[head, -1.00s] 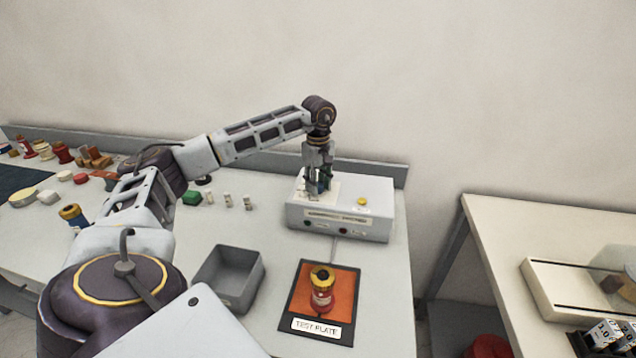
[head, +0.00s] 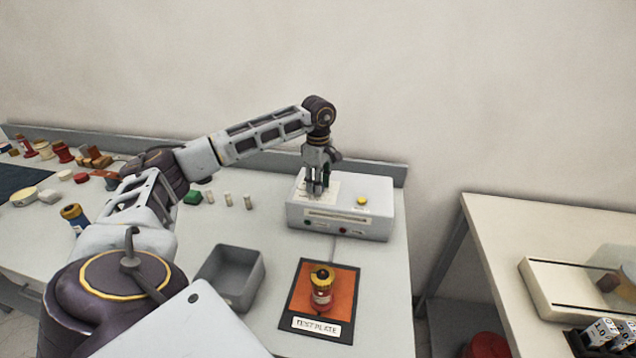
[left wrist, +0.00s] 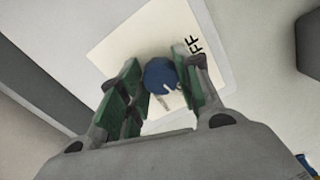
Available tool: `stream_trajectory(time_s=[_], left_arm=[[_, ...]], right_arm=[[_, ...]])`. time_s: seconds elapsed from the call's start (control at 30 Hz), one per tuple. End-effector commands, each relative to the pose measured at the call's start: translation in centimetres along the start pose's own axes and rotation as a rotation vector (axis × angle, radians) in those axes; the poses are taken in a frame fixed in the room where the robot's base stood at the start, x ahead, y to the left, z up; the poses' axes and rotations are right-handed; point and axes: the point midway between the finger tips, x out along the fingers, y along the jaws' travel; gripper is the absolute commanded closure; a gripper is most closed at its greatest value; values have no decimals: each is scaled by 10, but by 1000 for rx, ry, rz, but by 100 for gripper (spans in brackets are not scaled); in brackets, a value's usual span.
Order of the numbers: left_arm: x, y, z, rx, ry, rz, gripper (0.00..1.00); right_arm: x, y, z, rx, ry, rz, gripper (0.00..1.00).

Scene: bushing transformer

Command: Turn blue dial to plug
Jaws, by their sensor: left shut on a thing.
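The blue dial (left wrist: 159,75) sits on a cream label panel (left wrist: 118,42) and has a white pointer mark on its face. In the left wrist view the mark points toward the lower right, and part of the word "OFF" shows near the right finger. My left gripper (left wrist: 158,82) points down over the dial, with its green-padded fingers on either side, shut on it. In the head view my left gripper (head: 317,185) is on top of the white test box (head: 345,207) and hides the dial. My right gripper is not in view.
The box has a yellow button (head: 362,200) on top. A red and yellow bushing (head: 321,287) stands upright on the orange test plate (head: 343,290). An empty grey bin (head: 205,278) is to its left. Small green and white parts lie left of the box.

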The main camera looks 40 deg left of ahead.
Motion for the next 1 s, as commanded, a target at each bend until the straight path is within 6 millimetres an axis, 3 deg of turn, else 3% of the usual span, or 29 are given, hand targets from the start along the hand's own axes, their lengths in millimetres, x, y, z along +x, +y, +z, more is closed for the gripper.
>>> stream_trajectory(time_s=[0.17,0.2,0.33,0.77,1.0], left_arm=[[-1,1,0,0,-1,3,90],[-1,1,0,0,-1,3,62],[-1,1,0,1,-1,3,46],[-3,0,0,1,0,1,44],[-20,1,0,1,-1,3,44]], right_arm=[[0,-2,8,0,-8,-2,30],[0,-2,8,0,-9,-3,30],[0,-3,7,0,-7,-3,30],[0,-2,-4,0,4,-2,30],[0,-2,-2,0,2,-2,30]])
